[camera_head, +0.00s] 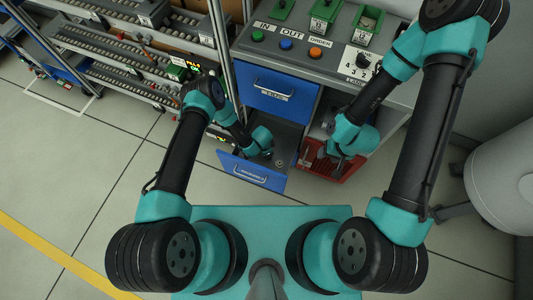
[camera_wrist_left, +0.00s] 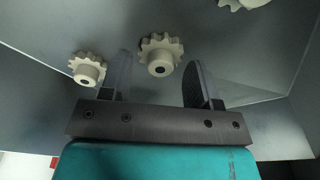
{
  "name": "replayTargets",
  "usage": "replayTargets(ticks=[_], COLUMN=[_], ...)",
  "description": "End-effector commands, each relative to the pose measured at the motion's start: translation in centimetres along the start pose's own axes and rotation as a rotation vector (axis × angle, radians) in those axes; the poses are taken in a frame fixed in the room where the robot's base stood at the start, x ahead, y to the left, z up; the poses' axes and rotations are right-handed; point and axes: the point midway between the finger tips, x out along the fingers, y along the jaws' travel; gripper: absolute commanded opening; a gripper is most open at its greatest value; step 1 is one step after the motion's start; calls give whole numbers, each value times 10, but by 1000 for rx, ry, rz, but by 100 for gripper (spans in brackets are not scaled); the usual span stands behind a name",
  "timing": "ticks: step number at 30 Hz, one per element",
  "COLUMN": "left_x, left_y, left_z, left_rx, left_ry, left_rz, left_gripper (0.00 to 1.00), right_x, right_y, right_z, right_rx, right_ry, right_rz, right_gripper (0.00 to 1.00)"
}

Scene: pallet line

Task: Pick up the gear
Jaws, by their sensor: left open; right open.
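Three pale beige gears lie on the grey floor of the drawer in the left wrist view. The middle gear (camera_wrist_left: 160,53) appears between the two fingers of my left gripper (camera_wrist_left: 157,72), which is open and empty. Another gear (camera_wrist_left: 87,68) lies just outside the left finger, and a third gear (camera_wrist_left: 238,3) is cut off by the top edge. In the head view my left gripper (camera_head: 266,148) reaches into the open lower blue drawer (camera_head: 252,172), and the arm hides part of it. My right gripper (camera_head: 334,156) is open above the red crate (camera_head: 343,172).
A closed blue drawer (camera_head: 277,89) sits above the open one. The grey worktop (camera_head: 380,82) carries coloured buttons, a dial and green bins (camera_head: 324,20). A shelf rack (camera_head: 115,60) stands at left, a pale rounded drum (camera_head: 505,180) at right. The drawer walls are close around the left gripper.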

Motion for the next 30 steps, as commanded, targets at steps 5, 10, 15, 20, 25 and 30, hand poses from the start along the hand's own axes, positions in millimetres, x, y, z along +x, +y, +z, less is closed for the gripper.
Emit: replayTargets(ticks=[5, 10, 15, 20, 25, 30], left_x=[7, 6, 6, 6, 6, 7], left_y=[0, 0, 0, 0, 0, 0], left_z=[0, 0, 0, 0, 0, 0], left_rx=[1, 1, 1, 1, 1, 0], left_ry=[0, 0, 0, 0, 0, 0], left_rz=[0, 0, 0, 0, 0, 1], left_gripper=[56, 56, 56, 48, 31, 15], right_x=[0, 0, 0, 0, 0, 0], right_y=[0, 0, 0, 0, 0, 0], right_z=[0, 0, 0, 0, 0, 0], right_rx=[0, 0, 0, 0, 0, 0], right_ry=[0, 0, 0, 0, 0, 0], right_rz=[0, 0, 0, 0, 0, 0], right_gripper=[51, 51, 51, 51, 51, 51])
